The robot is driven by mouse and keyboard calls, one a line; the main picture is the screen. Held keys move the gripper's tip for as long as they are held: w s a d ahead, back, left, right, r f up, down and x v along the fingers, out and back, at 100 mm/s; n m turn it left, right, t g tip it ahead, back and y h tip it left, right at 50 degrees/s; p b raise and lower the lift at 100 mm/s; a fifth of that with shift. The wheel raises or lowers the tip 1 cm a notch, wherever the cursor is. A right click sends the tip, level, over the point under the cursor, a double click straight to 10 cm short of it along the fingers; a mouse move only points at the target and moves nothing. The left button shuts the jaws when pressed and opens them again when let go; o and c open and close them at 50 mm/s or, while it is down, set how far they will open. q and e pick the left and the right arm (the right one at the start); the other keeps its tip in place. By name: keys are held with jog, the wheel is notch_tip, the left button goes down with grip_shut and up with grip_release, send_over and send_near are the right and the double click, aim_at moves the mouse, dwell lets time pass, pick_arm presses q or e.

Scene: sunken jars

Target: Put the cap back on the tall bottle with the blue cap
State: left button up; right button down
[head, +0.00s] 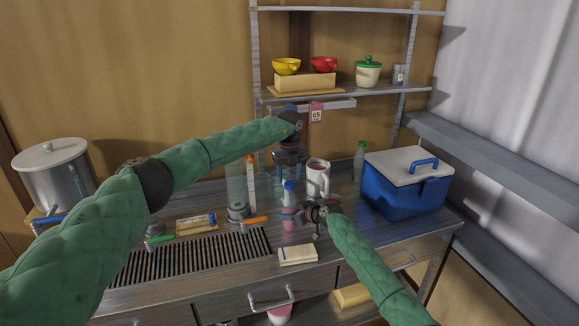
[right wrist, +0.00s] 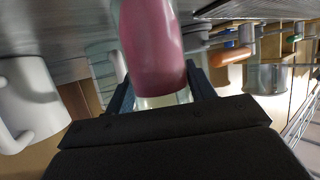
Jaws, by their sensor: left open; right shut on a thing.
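A bottle with a blue cap (head: 289,185) stands near the middle of the counter. Its pale upper part shows above my right gripper (head: 301,213), and pink shows below it. My right gripper is shut on the bottle. In the right wrist view the pink bottle body (right wrist: 152,45) is between the dark fingers, with a clear part nearest the palm. My left gripper (head: 290,160) is open above the blue cap, pointing down, apart from it. I cannot tell how firmly the cap sits on the bottle.
A white mug (head: 318,178) stands right behind the bottle; it also shows in the right wrist view (right wrist: 30,100). A green-capped bottle (head: 359,163) and a blue cooler (head: 405,185) are at right. A clear tall vessel (head: 236,185) and orange-capped tube (head: 251,180) are left. A shelf (head: 345,93) hangs above.

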aim_at(290, 183)
pick_arm(q)
jog(key=shift+f, duration=1.5)
jog(key=c, duration=1)
jog(key=m, duration=0.3)
jog(key=shift+m, duration=0.3)
jog(key=m, duration=1.1)
jog(key=o, duration=1.1)
jog(key=shift+c, duration=0.2)
